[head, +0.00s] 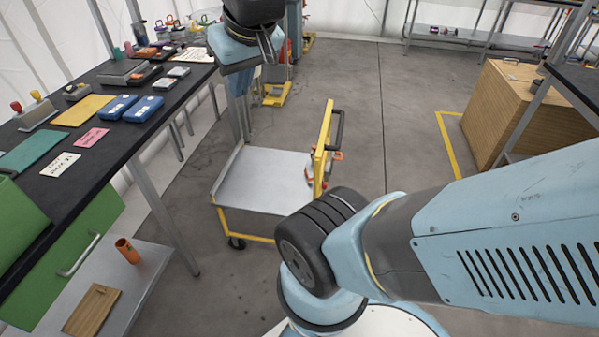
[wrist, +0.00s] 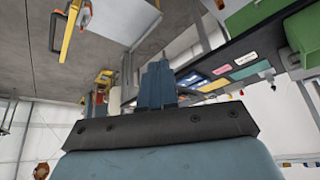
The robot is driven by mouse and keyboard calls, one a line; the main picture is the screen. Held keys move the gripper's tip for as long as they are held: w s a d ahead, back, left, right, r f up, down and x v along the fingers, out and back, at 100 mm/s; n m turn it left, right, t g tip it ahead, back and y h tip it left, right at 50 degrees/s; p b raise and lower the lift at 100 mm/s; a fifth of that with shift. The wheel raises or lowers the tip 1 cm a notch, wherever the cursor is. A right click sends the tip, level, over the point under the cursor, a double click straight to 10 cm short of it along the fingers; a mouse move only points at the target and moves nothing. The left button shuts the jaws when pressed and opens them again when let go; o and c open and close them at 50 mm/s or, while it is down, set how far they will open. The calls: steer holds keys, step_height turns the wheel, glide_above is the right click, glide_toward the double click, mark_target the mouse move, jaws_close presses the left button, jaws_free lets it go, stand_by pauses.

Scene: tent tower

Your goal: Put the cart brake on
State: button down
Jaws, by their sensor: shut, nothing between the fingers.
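The cart (head: 262,183) stands on the floor in the middle of the head view. It has a flat grey deck, a yellow frame, dark wheels and an upright yellow handle panel (head: 323,150) with a dark grip bar at its right end. Small red-orange parts show beside the panel; I cannot tell which part is the brake. My gripper (head: 268,46) is in the air at the top of the head view, beyond and above the cart, not touching it. In the wrist view my gripper (wrist: 157,70) has its fingers together and empty. The cart's yellow handle shows at that view's upper left.
A dark workbench (head: 52,148) with blue cases, mats and tools runs along the left. A green drawer unit (head: 72,250) and an orange cup (head: 127,251) are below it. A wooden crate (head: 512,115) stands at right by a yellow floor line. Floor between crate and cart is clear.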

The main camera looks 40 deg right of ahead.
steer(key=w+d+f+n+g+h, duration=0.15)
steer(key=w+d+f+g, duration=0.25)
steer(key=w+f, duration=0.7)
steer(key=w+d+f+n+g+h, duration=0.15)
steer(key=w+d+f+g, duration=0.25)
steer(key=w+f, duration=0.65)
steer(key=w+d+f+n+g+h, duration=0.1)
steer(key=d+f, duration=0.4)
steer(key=f, duration=0.7)
steer(key=w+d+f+n+g+h, duration=0.2)
steer(key=d+f+n+g+h, duration=0.1)
steer(key=f, duration=0.8)
steer(key=w+d+f+n+g+h, duration=0.1)
steer(key=d+f+n+g+h, duration=0.2)
steer(key=d+f, duration=0.4)
step_height(320, 180, down, 6)
steer(key=shift+w+r+h, duration=0.15)
steer(key=shift+w+h, duration=0.2)
steer(key=shift+h, duration=0.05)
steer(key=shift+d, duration=0.1)
steer(key=r+x, duration=0.1)
steer(key=x, duration=1.2)
steer(key=shift+s+d, duration=0.35)
steer(key=shift+d, duration=0.1)
